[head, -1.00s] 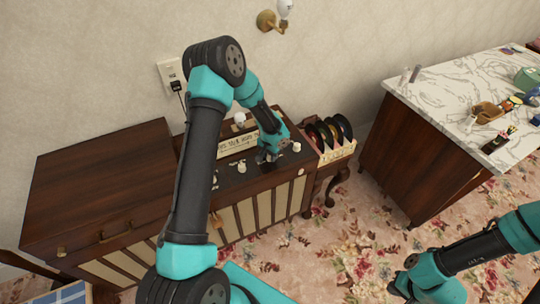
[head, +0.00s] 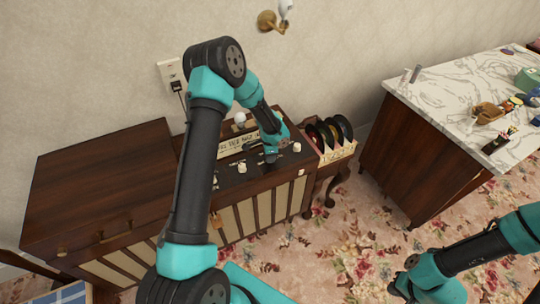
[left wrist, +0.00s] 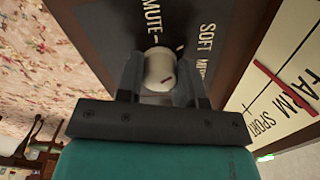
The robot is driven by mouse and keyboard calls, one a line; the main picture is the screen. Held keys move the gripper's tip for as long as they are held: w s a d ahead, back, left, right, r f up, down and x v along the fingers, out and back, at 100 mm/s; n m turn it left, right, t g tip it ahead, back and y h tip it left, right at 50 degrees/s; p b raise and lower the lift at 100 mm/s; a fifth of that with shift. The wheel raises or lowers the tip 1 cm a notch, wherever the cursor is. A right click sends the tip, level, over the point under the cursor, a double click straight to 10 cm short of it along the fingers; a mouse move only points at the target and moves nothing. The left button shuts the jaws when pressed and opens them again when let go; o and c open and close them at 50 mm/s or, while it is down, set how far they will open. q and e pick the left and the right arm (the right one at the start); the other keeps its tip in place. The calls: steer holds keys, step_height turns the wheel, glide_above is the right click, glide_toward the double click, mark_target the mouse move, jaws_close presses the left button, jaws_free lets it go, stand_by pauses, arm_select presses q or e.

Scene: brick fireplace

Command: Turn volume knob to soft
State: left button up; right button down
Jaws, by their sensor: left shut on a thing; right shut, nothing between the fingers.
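My left gripper (left wrist: 158,78) is shut on this knob, one finger on each side. In the head view my left gripper (head: 271,155) is on the top panel of the wooden radio cabinet (head: 270,210), and it hides the knob it holds. My right gripper (head: 404,285) is shut and empty, low on the right, well away from the cabinet.
Other cream knobs stand on the panel, one left (head: 242,168) and one right (head: 297,147) of my left gripper. A record rack (head: 338,153) stands right of the cabinet. A marble-topped counter (head: 440,90) stands further right. Flowered carpet lies clear between.

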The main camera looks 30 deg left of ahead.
arm_select(q)
steer(key=shift+m, duration=0.4)
steer(key=o, duration=0.9)
step_height(320, 180, up, 17)
steer(key=shift+r, duration=0.2)
stand_by(0.4)
